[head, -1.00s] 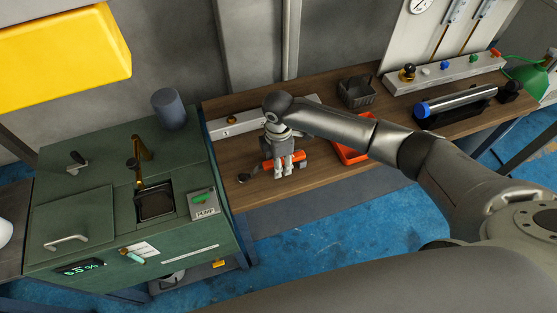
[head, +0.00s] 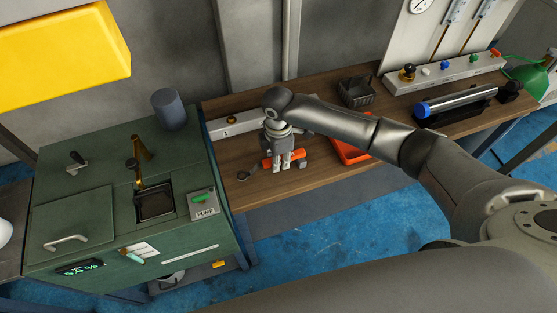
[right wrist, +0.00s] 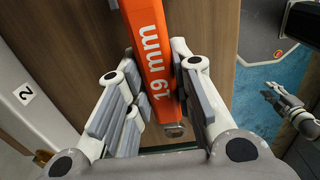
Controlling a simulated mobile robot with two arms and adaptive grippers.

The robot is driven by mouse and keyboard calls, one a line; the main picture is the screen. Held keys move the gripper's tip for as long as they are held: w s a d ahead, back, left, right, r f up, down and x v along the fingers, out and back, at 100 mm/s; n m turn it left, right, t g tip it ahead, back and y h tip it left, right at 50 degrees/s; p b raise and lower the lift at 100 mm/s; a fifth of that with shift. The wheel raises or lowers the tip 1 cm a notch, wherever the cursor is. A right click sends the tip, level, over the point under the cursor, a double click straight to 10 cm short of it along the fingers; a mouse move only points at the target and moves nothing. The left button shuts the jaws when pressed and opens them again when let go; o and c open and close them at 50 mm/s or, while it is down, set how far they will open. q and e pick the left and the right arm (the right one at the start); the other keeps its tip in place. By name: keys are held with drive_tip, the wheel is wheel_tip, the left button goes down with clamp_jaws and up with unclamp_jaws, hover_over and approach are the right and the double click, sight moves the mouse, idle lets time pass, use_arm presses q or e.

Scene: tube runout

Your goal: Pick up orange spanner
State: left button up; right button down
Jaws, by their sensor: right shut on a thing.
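The orange spanner (head: 267,162) is at the left part of the wooden bench in the head view, its dark end toward the left. My right gripper (head: 281,166) points down and is shut on its orange handle. In the right wrist view the spanner (right wrist: 148,50), marked "19 mm", runs between the fingers. Whether it touches the bench is hard to tell. My left gripper (right wrist: 284,104) shows small at the right of the right wrist view; its opening is unclear. It is not in the head view.
A green machine (head: 85,200) with a pump button stands left of the bench (head: 325,180). A red-orange tray (head: 350,152) lies right of my gripper, partly behind my arm. A dark basket (head: 357,92) and a pale rail (head: 235,123) are behind. A metal tube (head: 460,101) lies farther right.

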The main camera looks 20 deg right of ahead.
drive_tip(key=s+a+r+b, duration=0.2)
drive_tip(key=s+a+r, duration=0.6)
drive_tip(key=s+r, duration=0.3)
drive_tip(key=shift+a+r+b, duration=0.3)
drive_tip(key=shift+r+b, duration=0.1)
drive_tip(key=shift+r, duration=0.1)
drive_tip(key=c, duration=1.9)
unclamp_jaws()
clamp_jaws()
